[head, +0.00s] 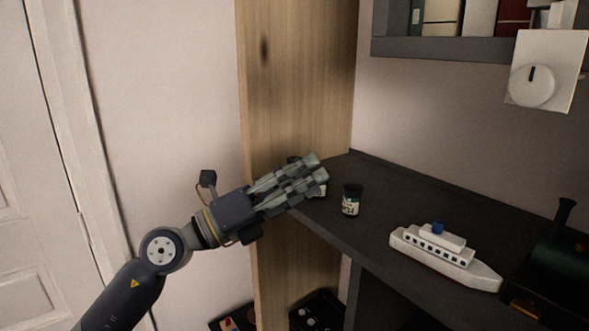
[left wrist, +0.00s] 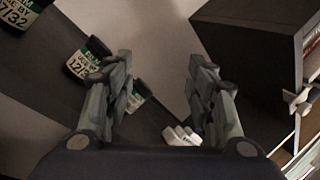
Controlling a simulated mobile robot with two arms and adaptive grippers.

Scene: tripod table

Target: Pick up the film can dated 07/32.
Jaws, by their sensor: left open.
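The film can reading 7/32 (left wrist: 18,12), dark with a white and green label, is at the upper left corner of the left wrist view, cut off by the edge. A second can (left wrist: 82,64), its date starting 12/3, stands beside my left gripper's left finger. A third can (left wrist: 139,92) is partly behind that finger. My left gripper (head: 317,167) is open and empty over the shelf's left end; its fingers also show in the left wrist view (left wrist: 162,68). In the head view, one can (head: 351,203) stands right of the fingers, and another is mostly hidden behind them.
The dark shelf (head: 385,228) holds a white toy ship (head: 445,256) and a dark green toy engine (head: 560,265) to the right. A wooden panel (head: 297,85) rises behind my gripper. A white box with a dial (head: 532,85) is on the upper right wall.

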